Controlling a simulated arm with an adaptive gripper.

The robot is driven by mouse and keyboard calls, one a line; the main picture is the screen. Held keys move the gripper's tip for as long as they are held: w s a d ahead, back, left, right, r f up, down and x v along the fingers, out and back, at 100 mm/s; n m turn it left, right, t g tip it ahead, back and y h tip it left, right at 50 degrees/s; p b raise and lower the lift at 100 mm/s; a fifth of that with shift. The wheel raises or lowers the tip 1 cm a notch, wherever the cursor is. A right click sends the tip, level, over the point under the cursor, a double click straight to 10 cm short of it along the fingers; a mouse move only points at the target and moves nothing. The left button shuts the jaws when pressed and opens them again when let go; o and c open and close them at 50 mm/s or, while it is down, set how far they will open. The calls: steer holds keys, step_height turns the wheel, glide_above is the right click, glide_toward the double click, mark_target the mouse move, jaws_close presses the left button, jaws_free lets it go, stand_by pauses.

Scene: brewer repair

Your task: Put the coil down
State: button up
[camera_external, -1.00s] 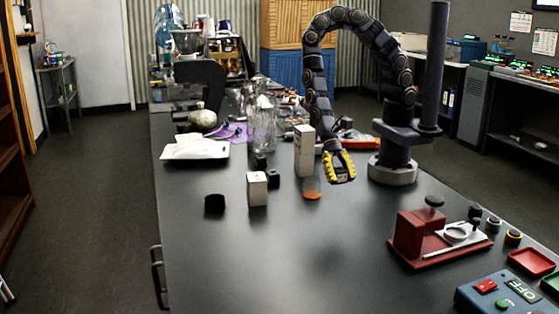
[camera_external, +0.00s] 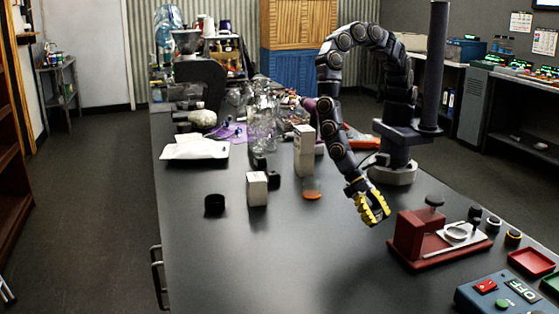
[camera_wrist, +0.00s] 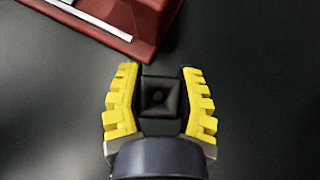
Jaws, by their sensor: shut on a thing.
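My gripper (camera_external: 373,210), with yellow toothed fingers, hangs over the dark table just left of the red fixture. The coil sits between the two fingers, above bare table. It cannot be made out in the external view, and its height above the table is hard to tell.
The red fixture (camera_external: 408,236) with a white plate stands right of my gripper; it also shows in the wrist view (camera_wrist: 150,15). A blue control box (camera_external: 508,293) and a red tray (camera_external: 531,261) lie farther right. White boxes (camera_external: 257,189) stand left. The front middle of the table is clear.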

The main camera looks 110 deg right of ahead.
mark_target(381, 247)
steer(key=shift+f, duration=2.55)
steer(key=shift+f, duration=0.15)
steer(key=o, duration=1)
steer(key=v, duration=1.2)
steer(key=shift+r, duration=0.25)
